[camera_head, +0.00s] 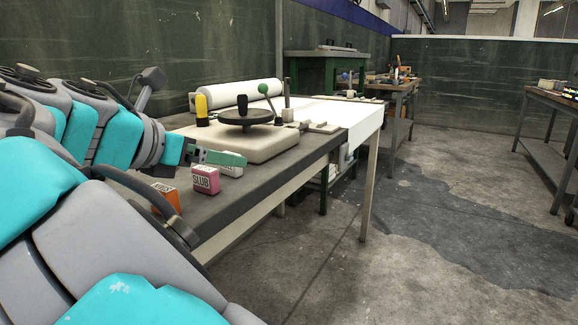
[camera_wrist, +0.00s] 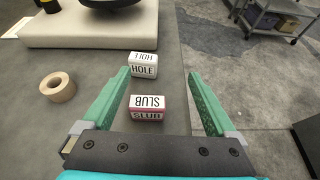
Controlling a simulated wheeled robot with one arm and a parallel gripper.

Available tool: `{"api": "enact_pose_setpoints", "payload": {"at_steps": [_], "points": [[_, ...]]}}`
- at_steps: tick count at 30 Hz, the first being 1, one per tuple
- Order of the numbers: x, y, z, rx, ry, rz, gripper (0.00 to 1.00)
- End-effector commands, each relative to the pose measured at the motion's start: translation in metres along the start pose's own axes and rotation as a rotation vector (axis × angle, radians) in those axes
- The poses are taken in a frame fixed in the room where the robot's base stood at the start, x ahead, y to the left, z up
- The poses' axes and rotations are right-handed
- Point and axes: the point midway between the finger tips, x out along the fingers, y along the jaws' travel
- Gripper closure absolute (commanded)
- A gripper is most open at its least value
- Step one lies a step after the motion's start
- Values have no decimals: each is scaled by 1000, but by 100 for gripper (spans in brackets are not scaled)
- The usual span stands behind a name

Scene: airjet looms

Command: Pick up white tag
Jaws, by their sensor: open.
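The white tag (camera_wrist: 143,66), marked HOLE, lies on the grey table near its right edge in the wrist view. In the head view the white tag (camera_head: 231,170) is partly hidden behind my gripper. My gripper (camera_wrist: 160,72) is open, its two green fingers spread either side of the tags and pointing forward. The white tag is at about the level of the fingertips, between their lines. A pink-sided tag (camera_wrist: 147,107) marked SLUB sits nearer the palm, between the fingers in the picture. Nothing is visibly held. My gripper also shows in the head view (camera_head: 243,160).
An orange tag (camera_head: 165,197) stands left of the SLUB tag. A tan tape ring (camera_wrist: 58,87) lies to the left. A beige base with a black handwheel (camera_head: 246,116) stands behind the tags. The table edge drops to the floor on the right.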

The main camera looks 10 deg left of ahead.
Motion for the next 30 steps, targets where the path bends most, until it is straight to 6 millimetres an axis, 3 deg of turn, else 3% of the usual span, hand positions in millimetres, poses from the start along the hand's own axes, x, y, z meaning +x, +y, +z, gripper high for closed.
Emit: {"api": "enact_pose_setpoints", "payload": {"at_steps": [4, 14, 24, 30], "points": [[-8, 10, -4, -45, -22, 16, 7], [21, 12, -4, -44, -22, 16, 7], [64, 16, -3, -42, -20, 16, 7], [65, 16, -2, -42, -22, 18, 7]]}}
